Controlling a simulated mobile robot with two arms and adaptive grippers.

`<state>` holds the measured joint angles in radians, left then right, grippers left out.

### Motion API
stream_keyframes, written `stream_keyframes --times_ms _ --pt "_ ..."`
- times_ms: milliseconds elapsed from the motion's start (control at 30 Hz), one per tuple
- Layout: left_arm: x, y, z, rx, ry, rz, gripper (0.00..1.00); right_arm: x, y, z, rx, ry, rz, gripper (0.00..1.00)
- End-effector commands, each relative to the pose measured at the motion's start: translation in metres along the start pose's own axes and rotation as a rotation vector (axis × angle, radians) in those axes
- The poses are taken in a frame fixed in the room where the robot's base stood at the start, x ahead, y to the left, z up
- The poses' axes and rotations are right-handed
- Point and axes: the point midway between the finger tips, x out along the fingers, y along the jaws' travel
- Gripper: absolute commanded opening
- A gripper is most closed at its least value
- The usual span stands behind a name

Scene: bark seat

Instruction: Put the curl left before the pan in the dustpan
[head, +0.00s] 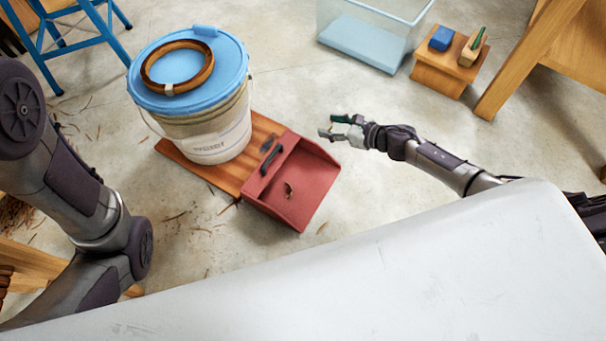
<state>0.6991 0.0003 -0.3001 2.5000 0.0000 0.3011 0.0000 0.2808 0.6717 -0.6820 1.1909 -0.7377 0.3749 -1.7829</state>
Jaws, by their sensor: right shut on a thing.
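The red dustpan (312,190) lies on the floor at the centre, its black handle (271,160) towards the bucket. A small brown curl (289,188) lies inside it. Another small brown curl (322,228) lies on the floor just off the pan's lower right edge. My right gripper (329,126) is above and to the right of the pan, apart from it. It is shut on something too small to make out. My left arm shows at the left, but its gripper is out of view.
A bucket (208,132) with a blue lid (222,68) and a wooden ring (205,76) on top stands on a wooden board (226,178) at the pan. A clear bin (362,46) and a wooden block (440,74) stand at the back. Shavings litter the floor at left.

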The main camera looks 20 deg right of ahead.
Motion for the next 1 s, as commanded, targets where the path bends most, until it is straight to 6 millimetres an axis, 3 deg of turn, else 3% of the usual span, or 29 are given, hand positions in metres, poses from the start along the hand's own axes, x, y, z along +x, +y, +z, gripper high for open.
stream_keyframes --times_ms 500,733,1000 --pt "-0.045 0.009 -0.016 0.000 0.002 0.001 0.00 0.036 0.102 -0.057 0.000 -0.001 0.005 0.47" --pt "-0.051 0.011 -0.019 0.000 0.002 0.001 0.00 0.040 0.113 -0.063 -0.002 -0.001 0.003 0.47" --pt "-0.083 0.017 -0.030 0.000 0.002 0.001 0.00 0.054 0.113 -0.096 0.000 -0.001 0.003 0.47"
